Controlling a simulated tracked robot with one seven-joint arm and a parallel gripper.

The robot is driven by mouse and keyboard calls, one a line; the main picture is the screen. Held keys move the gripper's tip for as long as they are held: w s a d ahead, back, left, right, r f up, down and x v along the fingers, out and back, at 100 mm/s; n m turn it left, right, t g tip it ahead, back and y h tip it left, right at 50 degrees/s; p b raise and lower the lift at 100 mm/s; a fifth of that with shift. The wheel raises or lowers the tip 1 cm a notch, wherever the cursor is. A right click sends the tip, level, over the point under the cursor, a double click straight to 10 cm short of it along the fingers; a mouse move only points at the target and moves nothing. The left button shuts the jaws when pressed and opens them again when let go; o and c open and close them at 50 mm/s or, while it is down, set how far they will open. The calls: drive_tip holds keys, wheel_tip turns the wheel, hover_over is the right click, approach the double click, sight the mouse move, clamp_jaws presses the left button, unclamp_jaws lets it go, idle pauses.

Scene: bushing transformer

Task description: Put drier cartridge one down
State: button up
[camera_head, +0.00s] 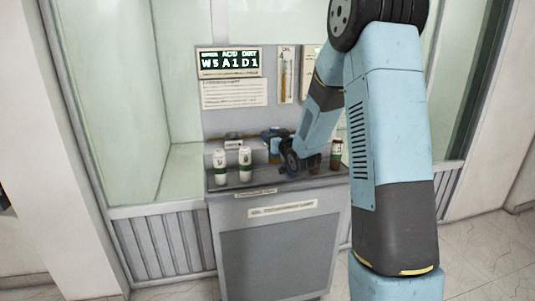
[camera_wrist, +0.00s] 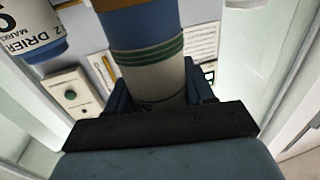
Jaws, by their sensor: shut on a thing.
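My gripper (camera_wrist: 160,92) is shut on a cylindrical cartridge (camera_wrist: 150,68) with a pale grey body, a green band, a blue section and an orange edge. No number shows on its visible side, so I cannot tell which cartridge it is. A second cartridge (camera_wrist: 30,30), white with a blue end and partly readable "DRIER" lettering, is at the upper left of the wrist view, apart from the held one. In the head view my gripper (camera_head: 291,160) is low over the grey bench top, partly hidden by my arm. Whether the held cartridge touches the bench is unclear.
Two white cylinders with green bands, a left one (camera_head: 220,166) and a right one (camera_head: 245,163), stand on the left of the grey bench (camera_head: 275,190). A dark brown bottle (camera_head: 336,154) stands at the right. A back panel (camera_head: 230,122) with a display rises behind.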

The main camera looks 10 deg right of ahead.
drive_tip(key=w+f, duration=0.1)
drive_tip(key=f, duration=0.1)
drive_tip(key=w+f, duration=0.1)
drive_tip(key=f, duration=0.2)
drive_tip(key=w+f, duration=0.2)
drive_tip(key=f, duration=0.1)
drive_tip(key=shift+a+f, duration=0.1)
drive_tip(key=shift+a, duration=0.3)
drive_tip(key=o, duration=1.3)
